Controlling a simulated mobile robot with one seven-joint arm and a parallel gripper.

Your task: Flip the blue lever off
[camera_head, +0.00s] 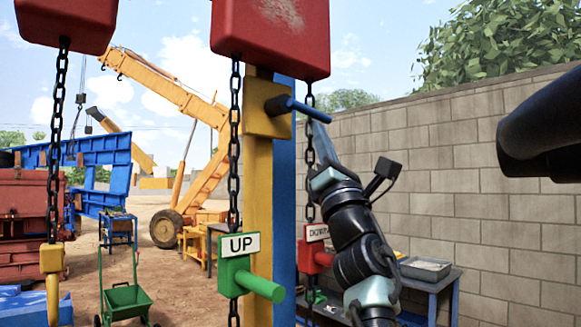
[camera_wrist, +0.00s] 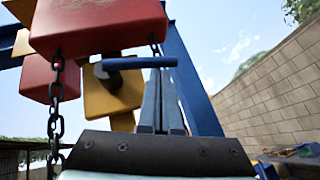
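The blue lever (camera_head: 300,107) is a short rod on a yellow box (camera_head: 264,107) fixed to a yellow post. It slants slightly down to the right in the head view. In the wrist view the blue lever (camera_wrist: 150,62) lies nearly level across the top of my fingers, with its dark pivot at left. My gripper (camera_wrist: 161,74) points up at it, fingers together, with nothing seen between them. The fingertips meet the rod's lower edge in the picture; I cannot tell whether they touch. In the head view my gripper (camera_head: 318,135) is just below the lever's free end.
Red blocks (camera_head: 270,35) and chains (camera_head: 235,150) hang near the post. A green UP control (camera_head: 237,275) and a red DOWN control (camera_head: 314,257) hang lower. A block wall (camera_head: 480,200) stands at right, with a blue bench (camera_head: 430,285) before it.

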